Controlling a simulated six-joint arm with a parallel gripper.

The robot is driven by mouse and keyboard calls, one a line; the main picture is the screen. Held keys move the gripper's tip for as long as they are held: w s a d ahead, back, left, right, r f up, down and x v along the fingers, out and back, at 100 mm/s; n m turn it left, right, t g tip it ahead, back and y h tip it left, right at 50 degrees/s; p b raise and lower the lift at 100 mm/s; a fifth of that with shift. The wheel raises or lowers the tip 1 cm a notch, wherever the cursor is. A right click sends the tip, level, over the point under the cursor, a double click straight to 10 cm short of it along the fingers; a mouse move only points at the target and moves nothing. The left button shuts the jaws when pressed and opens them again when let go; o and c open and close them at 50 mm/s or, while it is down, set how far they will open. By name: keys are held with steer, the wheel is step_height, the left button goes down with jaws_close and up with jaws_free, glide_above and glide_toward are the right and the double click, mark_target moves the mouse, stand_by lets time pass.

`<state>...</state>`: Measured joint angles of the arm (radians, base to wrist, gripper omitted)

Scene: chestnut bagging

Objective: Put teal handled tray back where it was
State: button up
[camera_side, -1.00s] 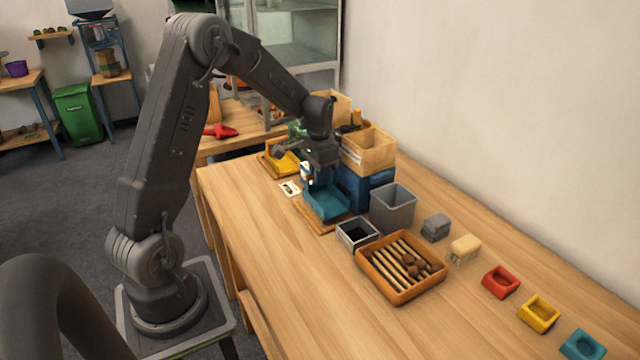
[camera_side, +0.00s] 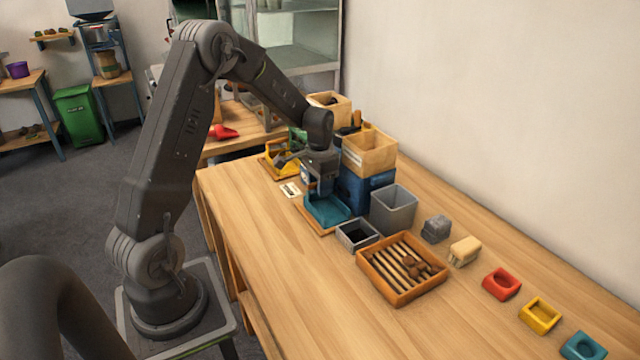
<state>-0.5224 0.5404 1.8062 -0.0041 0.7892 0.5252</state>
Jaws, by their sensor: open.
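The teal handled tray (camera_side: 328,211) sits on a thin wooden board (camera_side: 309,218) near the middle of the table. My gripper (camera_side: 314,189) is open, pointing down at the back left part of the teal tray. It hides part of the tray there, including most of the handle. I cannot tell whether the fingers still touch the handle. The tray looks level and empty.
A yellow tray (camera_side: 276,169) stands behind on the left. A blue scale-like block with a wooden box (camera_side: 369,152) and a grey bin (camera_side: 393,209) stand close on the right. A small dark-lined box (camera_side: 358,235) and a slatted orange tray (camera_side: 373,275) are in front. The left tabletop is clear.

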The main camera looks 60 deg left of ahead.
steer(key=shift+r, duration=0.1)
step_height(320, 180, up, 11)
steer(key=s+d+r+t, duration=0.1)
steer(key=s+d+r, duration=0.2)
steer(key=d+r, duration=0.35)
steer(key=s+d+r+t, duration=0.1)
steer(key=s+d+t, duration=0.3)
steer(key=s+d, duration=1.2)
steer(key=shift+s+t, duration=0.3)
steer(key=shift+s, duration=0.25)
